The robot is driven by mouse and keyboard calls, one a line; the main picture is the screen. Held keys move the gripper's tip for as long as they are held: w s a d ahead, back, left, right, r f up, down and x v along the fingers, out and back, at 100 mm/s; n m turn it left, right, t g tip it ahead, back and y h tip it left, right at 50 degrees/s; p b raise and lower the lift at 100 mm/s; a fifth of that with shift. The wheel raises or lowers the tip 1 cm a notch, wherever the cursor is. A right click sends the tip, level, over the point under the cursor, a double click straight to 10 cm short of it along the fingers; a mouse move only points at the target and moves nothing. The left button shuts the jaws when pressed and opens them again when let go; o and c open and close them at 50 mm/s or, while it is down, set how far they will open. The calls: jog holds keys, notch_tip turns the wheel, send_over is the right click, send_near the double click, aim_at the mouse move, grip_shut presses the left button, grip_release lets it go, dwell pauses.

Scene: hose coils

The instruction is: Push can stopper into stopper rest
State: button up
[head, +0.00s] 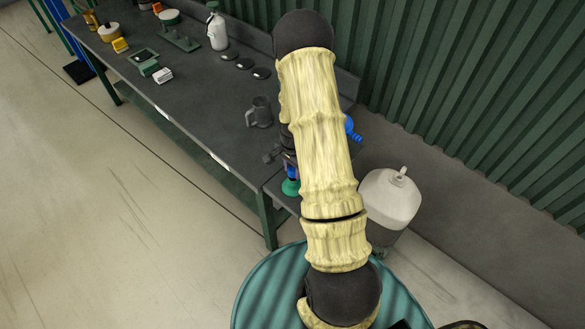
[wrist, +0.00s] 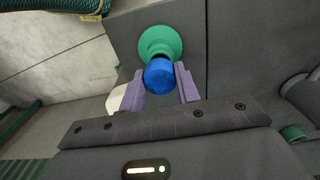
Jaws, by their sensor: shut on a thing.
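The can stopper, a blue rounded knob (wrist: 159,78), sits between the two purple fingers of my gripper (wrist: 160,72) in the wrist view. The fingers are shut on its sides. The stopper rest, a green flared round piece (wrist: 160,41), is straight beyond the stopper and in line with it. A dark ring shows between them. I cannot tell how deep the stopper sits in the rest. In the head view the blue stopper (head: 292,173) is just above the green rest (head: 291,187) at the bench's near end, partly hidden by my arm.
A white can (head: 391,199) stands right of my arm. A grey mug (head: 259,112) is on the dark bench (head: 195,110), with several small items farther back. Another blue piece (head: 353,131) shows right of my arm. A teal ribbed round top (head: 262,290) is in front.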

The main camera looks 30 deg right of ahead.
jog(key=shift+f+b, duration=0.7)
jog(key=shift+f, duration=0.35)
dwell(0.5)
jog(key=o, duration=1.4)
jog(key=shift+o, duration=0.2)
jog(key=shift+r+p, duration=1.65)
jog(key=shift+r, duration=0.7)
jog(key=shift+r, duration=0.1)
notch_tip(320, 180, up, 17)
jog(key=b, duration=0.2)
jog(key=shift+b, duration=0.3)
